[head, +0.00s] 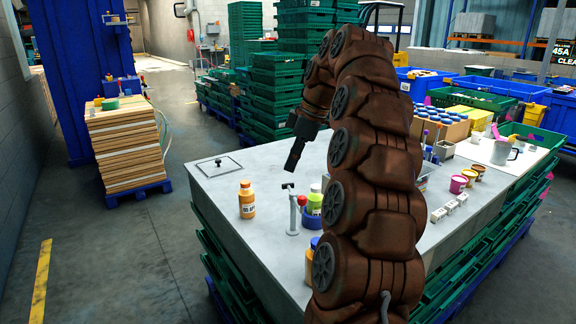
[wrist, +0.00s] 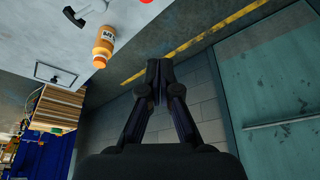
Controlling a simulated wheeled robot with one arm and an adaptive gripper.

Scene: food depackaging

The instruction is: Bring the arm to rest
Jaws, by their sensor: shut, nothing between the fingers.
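My gripper (head: 295,156) hangs in the air above the grey worktable (head: 225,222), at the end of my brown arm. In the wrist view its two dark fingers (wrist: 158,68) meet at the tips with nothing between them. Below and left of it in the head view, an orange bottle (head: 247,203) with a label stands on the table. The same orange bottle (wrist: 103,45) shows at the upper left of the wrist view. The gripper is clear of the bottle and the tabletop. My arm hides part of the table's middle.
A flat square plate (head: 219,166) lies at the far left corner. Pink cups (head: 458,184) and a metal jug (head: 501,151) are right. Green crates (head: 278,85) stack behind.

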